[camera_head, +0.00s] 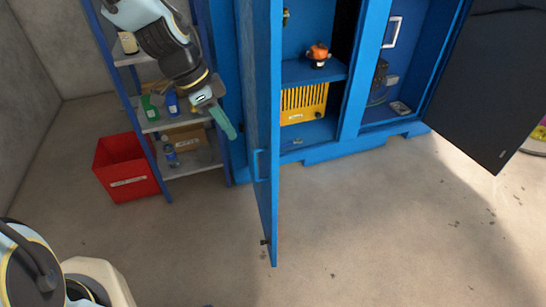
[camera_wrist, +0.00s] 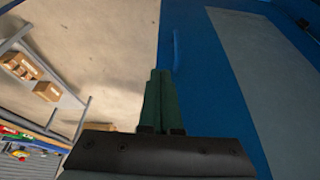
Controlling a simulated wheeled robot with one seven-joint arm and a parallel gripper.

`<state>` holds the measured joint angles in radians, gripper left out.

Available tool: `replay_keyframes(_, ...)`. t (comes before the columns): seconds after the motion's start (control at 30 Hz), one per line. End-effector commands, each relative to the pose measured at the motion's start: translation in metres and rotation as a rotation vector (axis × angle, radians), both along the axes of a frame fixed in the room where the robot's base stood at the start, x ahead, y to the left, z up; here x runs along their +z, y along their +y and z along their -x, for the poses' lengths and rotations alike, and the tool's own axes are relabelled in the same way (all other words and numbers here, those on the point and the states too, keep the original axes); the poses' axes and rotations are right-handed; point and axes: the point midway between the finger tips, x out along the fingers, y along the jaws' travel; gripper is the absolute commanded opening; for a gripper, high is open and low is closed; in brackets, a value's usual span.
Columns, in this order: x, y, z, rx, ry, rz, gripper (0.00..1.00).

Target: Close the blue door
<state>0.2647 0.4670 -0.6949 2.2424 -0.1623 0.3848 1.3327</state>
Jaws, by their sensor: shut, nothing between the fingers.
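The blue door (camera_head: 263,130) stands open in the head view, swung out from the blue cabinet and seen nearly edge-on. Its handle (camera_head: 259,165) is on the left-facing side. My gripper (camera_head: 229,131) is shut and empty, to the left of the door near the cabinet front. In the wrist view the green fingers (camera_wrist: 159,85) are together. The door's blue face with a grey panel (camera_wrist: 265,75) fills the right of that view, and its blue handle (camera_wrist: 176,50) shows just beyond the fingertips. I cannot tell whether the fingers touch the door.
The blue cabinet (camera_head: 345,143) holds a yellow slatted box (camera_head: 304,103) and an orange-and-black item (camera_head: 318,53). A dark door (camera_head: 495,85) stands open at the right. A shelf rack (camera_head: 190,170) and red bin (camera_head: 126,168) are at left. The floor in front is clear.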

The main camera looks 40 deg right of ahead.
Motion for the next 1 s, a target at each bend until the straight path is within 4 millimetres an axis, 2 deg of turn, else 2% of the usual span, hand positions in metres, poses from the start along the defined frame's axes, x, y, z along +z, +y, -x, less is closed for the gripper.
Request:
replay_keyframes(0.47, -0.084, -0.028, 0.018, 0.000, 0.004, -0.006, 0.00)
replay_keyframes(0.73, -0.084, -0.057, 0.031, 0.002, -0.001, -0.003, 0.00)
replay_keyframes(1.0, -0.086, -0.064, 0.035, 0.004, 0.000, -0.002, 0.00)
